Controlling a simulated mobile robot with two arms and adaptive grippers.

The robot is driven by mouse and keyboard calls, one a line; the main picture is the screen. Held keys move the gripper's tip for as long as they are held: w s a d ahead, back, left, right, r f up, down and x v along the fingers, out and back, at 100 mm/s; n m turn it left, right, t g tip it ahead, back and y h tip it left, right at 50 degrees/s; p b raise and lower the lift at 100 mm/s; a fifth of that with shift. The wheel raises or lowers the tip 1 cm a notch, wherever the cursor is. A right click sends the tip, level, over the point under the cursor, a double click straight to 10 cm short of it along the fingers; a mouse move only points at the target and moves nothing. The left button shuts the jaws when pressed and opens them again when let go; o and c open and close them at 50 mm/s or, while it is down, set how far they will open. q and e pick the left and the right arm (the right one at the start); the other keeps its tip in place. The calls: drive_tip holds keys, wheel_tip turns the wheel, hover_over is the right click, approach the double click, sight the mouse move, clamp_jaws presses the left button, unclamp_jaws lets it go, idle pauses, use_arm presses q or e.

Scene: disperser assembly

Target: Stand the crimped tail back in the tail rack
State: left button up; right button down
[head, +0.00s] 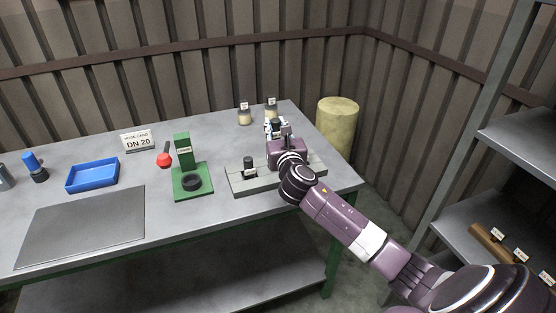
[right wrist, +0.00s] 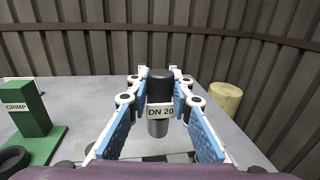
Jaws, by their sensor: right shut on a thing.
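My right gripper (head: 279,129) is shut on the crimped tail (right wrist: 159,88), a black cylinder with a grey metal lower end and a "DN 20" label. It also shows between the fingers (right wrist: 160,100) in the right wrist view, upright. The tail rack (head: 236,187) is a long grey block near the right end of the table. Another black tail (head: 249,167) stands in its left part. The gripper and wrist are over the rack's right part and hide much of it. I cannot tell whether the held tail touches the rack. My left gripper is not in view.
The green crimp stand (head: 192,193) with a black ring and red-knobbed lever is left of the rack. Two small labelled jars (head: 244,116) stand at the back. A blue tray (head: 92,175), grey mat (head: 82,226) and "DN 20" card (head: 138,141) lie further left. A yellow drum (head: 337,125) stands beyond the table.

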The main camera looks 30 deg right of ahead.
wheel_tip(320, 180, down, 6)
drive_tip(key=shift+f+b, duration=0.1)
drive_tip(key=shift+b, duration=0.4)
drive_tip(key=shift+f+b, duration=0.85)
drive_tip(key=shift+f, duration=1.6)
drive_tip(key=shift+f, duration=0.15)
drive_tip(key=c, duration=1.7)
unclamp_jaws()
drive_tip(key=shift+c, duration=0.2)
